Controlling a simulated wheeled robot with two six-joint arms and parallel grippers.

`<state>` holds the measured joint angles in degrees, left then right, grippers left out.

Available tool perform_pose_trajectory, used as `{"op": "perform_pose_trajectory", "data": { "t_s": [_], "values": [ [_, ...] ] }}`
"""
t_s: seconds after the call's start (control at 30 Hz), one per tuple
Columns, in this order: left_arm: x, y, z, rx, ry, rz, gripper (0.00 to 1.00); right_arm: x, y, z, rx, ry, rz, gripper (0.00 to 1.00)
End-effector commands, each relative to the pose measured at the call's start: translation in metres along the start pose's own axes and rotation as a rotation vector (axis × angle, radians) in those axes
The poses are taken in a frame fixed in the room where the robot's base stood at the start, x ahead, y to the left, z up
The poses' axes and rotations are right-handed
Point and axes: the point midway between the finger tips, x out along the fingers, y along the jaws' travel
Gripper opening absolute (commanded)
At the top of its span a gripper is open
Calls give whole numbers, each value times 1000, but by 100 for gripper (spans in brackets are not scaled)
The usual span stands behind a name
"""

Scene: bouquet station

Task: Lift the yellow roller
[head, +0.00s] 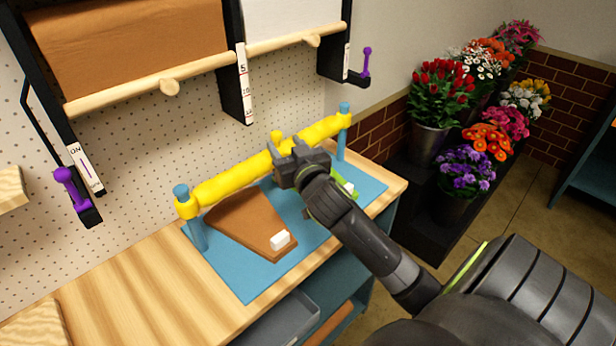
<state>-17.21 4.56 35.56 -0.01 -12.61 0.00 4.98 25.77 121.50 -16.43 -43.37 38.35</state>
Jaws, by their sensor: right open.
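The yellow roller (235,178) is a long bar lying slantwise above the blue mat. Its ends sit at two blue posts, the left post (197,232) and the right post (341,140). A small yellow knob (277,136) stands up at its middle. My left gripper is not in view.
Under the roller, a brown sheet (238,222) with a white block (280,240) lies on the blue mat (250,284). A green item (341,181) is partly hidden by my right arm. Flower buckets (428,143) stand at right.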

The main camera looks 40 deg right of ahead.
Motion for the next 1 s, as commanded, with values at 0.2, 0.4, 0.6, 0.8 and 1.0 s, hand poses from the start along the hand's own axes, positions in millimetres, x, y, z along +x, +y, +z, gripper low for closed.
{"op": "perform_pose_trajectory", "data": {
  "t_s": [0.2,0.4,0.6,0.8,1.0],
  "values": [
    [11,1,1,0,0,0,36,-43,0,2,-1,1,-1,46],
    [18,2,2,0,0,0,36,-80,0,2,-1,1,-1,46],
    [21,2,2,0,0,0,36,-104,0,0,-1,2,0,46],
    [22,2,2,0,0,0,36,-112,0,-1,-1,3,0,46],
    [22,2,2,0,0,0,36,-112,0,-1,-1,3,0,46]
  ]
}}
